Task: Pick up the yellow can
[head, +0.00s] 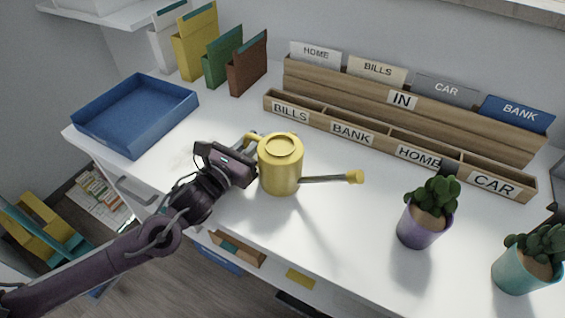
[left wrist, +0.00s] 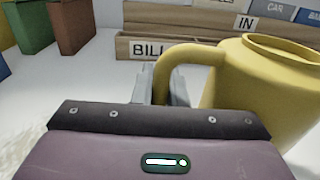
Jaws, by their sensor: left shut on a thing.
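The yellow can (head: 281,166) is a watering can with a long spout pointing right. It stands out near the middle of the white desk in the head view, and its base looks at or just above the top; I cannot tell which. My left gripper (head: 252,150) is at the can's left side, by its handle. In the left wrist view the can (left wrist: 262,95) fills the right side, and its curved handle (left wrist: 178,58) reaches down to my left gripper's fingers (left wrist: 163,88). The fingers are shut on the handle, partly hidden by the gripper body. My right gripper is not in view.
A blue tray (head: 180,101) lies at the desk's left. A wooden letter organizer (head: 330,90) runs along the back. Two potted succulents stand at the right, in a purple pot (head: 420,232) and a teal pot (head: 517,277). The white desk (head: 340,235) is clear before the can.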

